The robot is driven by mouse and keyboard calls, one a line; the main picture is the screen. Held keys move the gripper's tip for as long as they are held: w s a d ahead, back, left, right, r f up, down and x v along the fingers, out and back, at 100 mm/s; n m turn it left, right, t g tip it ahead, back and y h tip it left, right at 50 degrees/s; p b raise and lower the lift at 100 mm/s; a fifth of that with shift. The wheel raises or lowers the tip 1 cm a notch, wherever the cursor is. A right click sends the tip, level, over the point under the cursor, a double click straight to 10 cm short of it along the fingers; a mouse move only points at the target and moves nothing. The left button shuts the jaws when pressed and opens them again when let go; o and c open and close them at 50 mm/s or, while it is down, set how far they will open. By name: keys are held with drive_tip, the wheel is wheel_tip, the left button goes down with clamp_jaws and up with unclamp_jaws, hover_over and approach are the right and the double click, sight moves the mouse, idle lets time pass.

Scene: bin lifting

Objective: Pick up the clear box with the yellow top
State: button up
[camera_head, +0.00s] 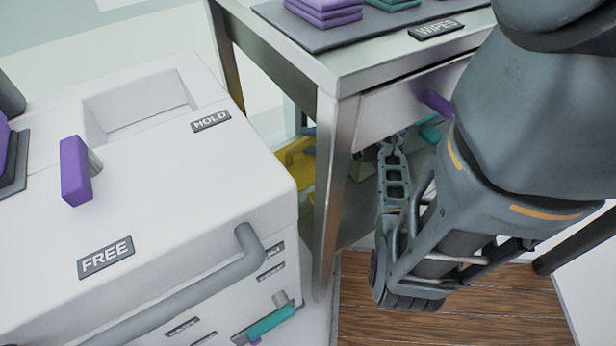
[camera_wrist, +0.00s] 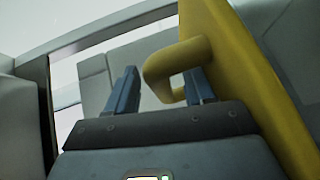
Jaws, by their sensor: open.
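In the wrist view, a yellow panel (camera_wrist: 235,65) with a thick yellow loop handle (camera_wrist: 165,62) fills the upper right. This may be the yellow top. My gripper (camera_wrist: 160,82) is open, with one finger left of the handle and the other behind or beside its right part. The handle appears to lie between the fingers, but I cannot tell whether they touch it. In the head view, a yellow piece (camera_head: 297,160) shows low behind the table leg, mostly hidden. The clear body of the box cannot be made out. My fingertips are hard to separate there.
A metal table (camera_head: 345,75) with a drawer and folded cloths stands over the yellow piece; its leg (camera_head: 335,185) is close to my arm. A white cabinet (camera_head: 180,220) with a grey bar handle (camera_head: 190,295) stands at left. Wooden floor (camera_head: 450,315) shows at lower right.

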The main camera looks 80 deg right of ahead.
clamp_jaws()
idle(0.5)
idle(0.9)
